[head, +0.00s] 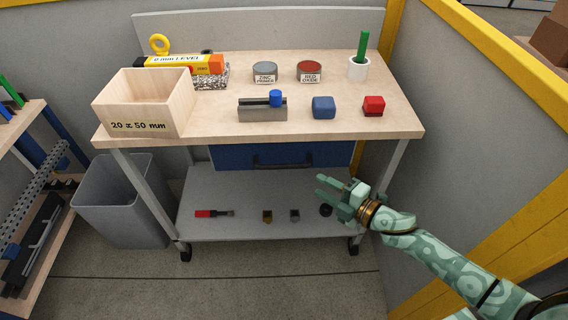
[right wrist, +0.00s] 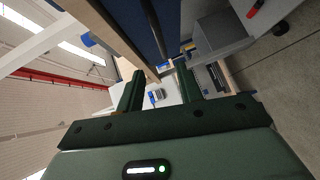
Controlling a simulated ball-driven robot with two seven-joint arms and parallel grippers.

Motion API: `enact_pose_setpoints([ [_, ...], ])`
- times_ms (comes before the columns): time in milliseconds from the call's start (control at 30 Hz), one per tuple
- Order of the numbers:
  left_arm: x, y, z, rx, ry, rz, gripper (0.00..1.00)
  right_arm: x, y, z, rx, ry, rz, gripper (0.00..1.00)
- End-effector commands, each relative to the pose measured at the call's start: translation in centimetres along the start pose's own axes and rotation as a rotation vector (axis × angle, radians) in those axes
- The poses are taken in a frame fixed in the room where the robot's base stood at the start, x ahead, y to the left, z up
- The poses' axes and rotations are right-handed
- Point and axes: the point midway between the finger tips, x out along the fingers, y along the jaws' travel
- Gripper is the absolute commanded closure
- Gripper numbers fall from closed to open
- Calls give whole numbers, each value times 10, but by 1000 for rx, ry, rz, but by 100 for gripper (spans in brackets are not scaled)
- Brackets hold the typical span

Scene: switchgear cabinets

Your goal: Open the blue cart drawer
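The cart's blue drawer (head: 232,157) sits under the wooden top (head: 215,125) and looks shut. Its dark bar handle (head: 283,162) runs across the front. My right gripper (head: 319,187) is open and empty, in front of the cart, to the right of and lower than the handle in the head view. In the right wrist view its two fingers (right wrist: 160,88) stand apart, and the blue drawer front (right wrist: 128,18) with the dark handle bar (right wrist: 155,28) shows beyond them, not between them. My left gripper is in neither view.
On the cart top are a wooden box (head: 150,112), two tins, a white cup (head: 358,69), a blue block (head: 323,107) and a red block (head: 373,106). The lower shelf (head: 250,190) holds small parts. A grey bin (head: 125,205) stands left; a grey partition (head: 465,130) stands right.

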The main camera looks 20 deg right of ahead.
Motion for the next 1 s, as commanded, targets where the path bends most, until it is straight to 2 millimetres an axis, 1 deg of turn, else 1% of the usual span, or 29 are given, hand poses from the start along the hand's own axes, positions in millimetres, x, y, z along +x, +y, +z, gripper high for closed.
enact_pose_setpoints([
  [33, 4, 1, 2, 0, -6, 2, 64, 13, -2, 1, -1, 0, 1, 64],
  [300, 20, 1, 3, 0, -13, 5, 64, 83, -4, 1, 2, 0, 0, 64],
  [400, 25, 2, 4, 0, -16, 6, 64, 104, -4, 1, 2, -1, -2, 64],
  [500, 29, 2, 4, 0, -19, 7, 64, 120, -4, 1, 3, -1, -2, 64],
  [600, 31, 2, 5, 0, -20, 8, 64, 131, -3, 1, 3, -2, -2, 64],
  [700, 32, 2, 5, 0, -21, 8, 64, 136, -2, 1, 2, -2, -2, 64],
  [967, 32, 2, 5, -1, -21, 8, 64, 138, -1, 0, 3, -2, -2, 64],
  [1000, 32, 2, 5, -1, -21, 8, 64, 137, -1, 1, 3, -2, -2, 69],
])
